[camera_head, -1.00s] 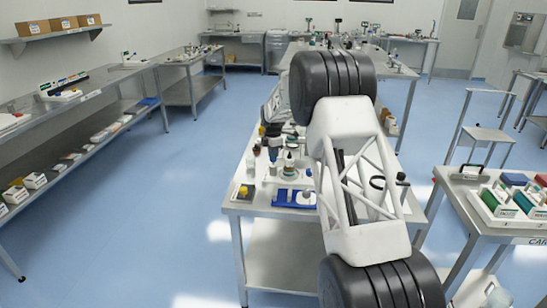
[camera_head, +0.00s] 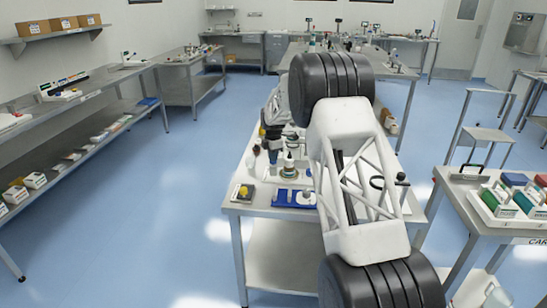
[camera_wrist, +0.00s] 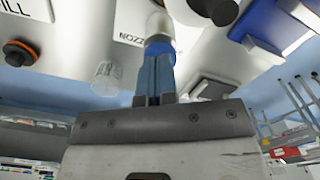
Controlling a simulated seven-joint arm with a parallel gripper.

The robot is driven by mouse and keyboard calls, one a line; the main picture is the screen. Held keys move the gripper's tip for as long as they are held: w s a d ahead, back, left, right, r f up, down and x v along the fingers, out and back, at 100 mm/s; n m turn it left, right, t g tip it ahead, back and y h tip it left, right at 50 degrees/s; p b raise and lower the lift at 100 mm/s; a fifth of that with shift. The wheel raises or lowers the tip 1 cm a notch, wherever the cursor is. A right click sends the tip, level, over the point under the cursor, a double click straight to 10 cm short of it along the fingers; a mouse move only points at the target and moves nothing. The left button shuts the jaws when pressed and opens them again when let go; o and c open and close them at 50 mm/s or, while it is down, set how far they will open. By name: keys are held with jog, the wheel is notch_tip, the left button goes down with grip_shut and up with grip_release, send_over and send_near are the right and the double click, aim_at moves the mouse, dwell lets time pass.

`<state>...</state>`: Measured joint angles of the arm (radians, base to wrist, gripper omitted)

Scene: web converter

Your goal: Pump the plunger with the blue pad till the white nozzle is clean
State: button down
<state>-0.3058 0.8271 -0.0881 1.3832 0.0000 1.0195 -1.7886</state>
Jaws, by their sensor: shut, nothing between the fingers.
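In the wrist view my gripper (camera_wrist: 155,70) is shut and empty, its blue-grey fingers side by side. The fingertips are at the blue pad (camera_wrist: 160,46), which caps a white round plunger (camera_wrist: 159,25). They overlap in the picture, and I cannot tell whether they touch. A white label plate (camera_wrist: 128,38) reading "NOZZ…" lies beside the plunger, its end hidden. I cannot make out for sure which part is the white nozzle, or whether it is clean. In the head view my gripper (camera_head: 272,150) points down over the middle bench, small and partly hidden by my arm.
An orange-and-black knob (camera_wrist: 20,52) and a clear ribbed cup (camera_wrist: 106,77) lie left in the wrist view. A blue block (camera_wrist: 258,28) and grey block (camera_wrist: 213,88) are right. In the head view a blue tray (camera_head: 288,197) and yellow-topped item (camera_head: 243,192) sit at the bench's near edge.

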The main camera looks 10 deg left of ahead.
jog(key=shift+r, duration=2.15)
jog(key=shift+r, duration=0.1)
jog(key=shift+r, duration=2.95)
jog(key=shift+r, duration=0.1)
